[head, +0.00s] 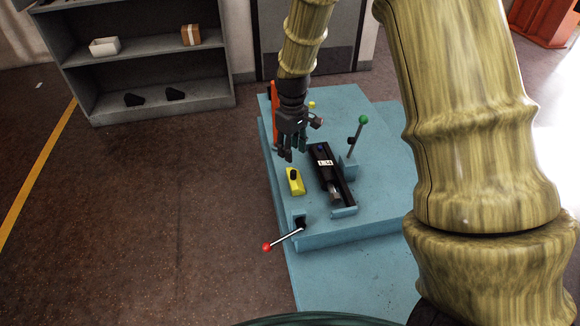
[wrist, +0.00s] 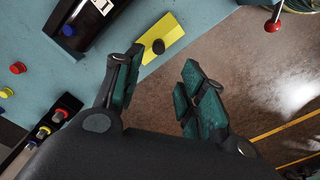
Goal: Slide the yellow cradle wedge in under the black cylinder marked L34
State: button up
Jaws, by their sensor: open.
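The yellow cradle wedge (head: 295,183) lies on the blue bench top, with a black knob on it. In the wrist view the wedge (wrist: 170,37) is just beyond my fingertips, its black knob ahead of the gap. The black cylinder (head: 325,170) with a white label reading about L34 lies right of the wedge, apart from it, in a dark holder. It shows at the upper left of the wrist view (wrist: 84,22). My gripper (head: 287,155) is open and empty, above the bench on the far side of the wedge. Its fingers (wrist: 162,72) touch nothing that I can see.
A lever with a green knob (head: 363,120) stands right of the cylinder. A red-knobbed lever (head: 267,246) sticks out past the bench's near left edge. An orange post (head: 275,110) stands at the back. Red, blue and yellow buttons (wrist: 17,68) show in the wrist view.

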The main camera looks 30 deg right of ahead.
aim_at(294, 172)
jog(key=f, duration=0.3)
jog(key=f+b, duration=0.1)
jog(key=f, duration=0.6)
jog(key=shift+s+d+b, duration=0.15)
jog(key=shift+d+b, duration=0.15)
grip_shut()
